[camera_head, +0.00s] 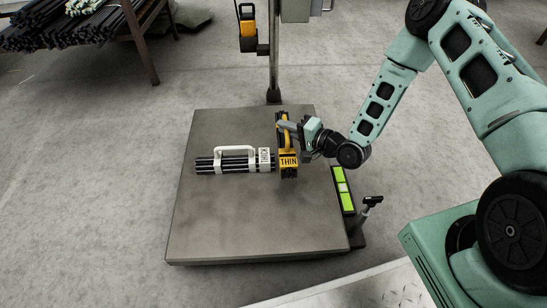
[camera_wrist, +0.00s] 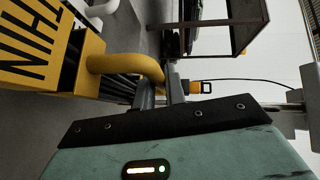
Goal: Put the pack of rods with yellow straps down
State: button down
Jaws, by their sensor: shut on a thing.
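The pack of rods with yellow straps (camera_head: 288,161) is over the middle of the grey platform, its yellow "THIN" label facing the head camera. My gripper (camera_head: 294,128) comes from the right and is shut on its yellow handle. In the wrist view, the fingers (camera_wrist: 160,96) meet the curved yellow handle (camera_wrist: 125,63), with the strap, label and dark rods at the left. I cannot tell whether the pack touches the platform (camera_head: 260,225).
A pack with white straps and handle (camera_head: 225,162) lies on the platform just left of the yellow pack. A post (camera_head: 274,60) stands behind the platform. A green-lit panel (camera_head: 342,188) is at its right edge. A rack of rods (camera_head: 75,25) is at back left. The platform's front is clear.

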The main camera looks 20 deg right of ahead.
notch_tip(320, 180, down, 8)
jog(key=b, duration=0.4)
jog(key=shift+b, duration=0.4)
jog(key=c, duration=1.5)
grip_release()
jog(key=shift+f, duration=0.15)
jog(key=shift+o, duration=0.2)
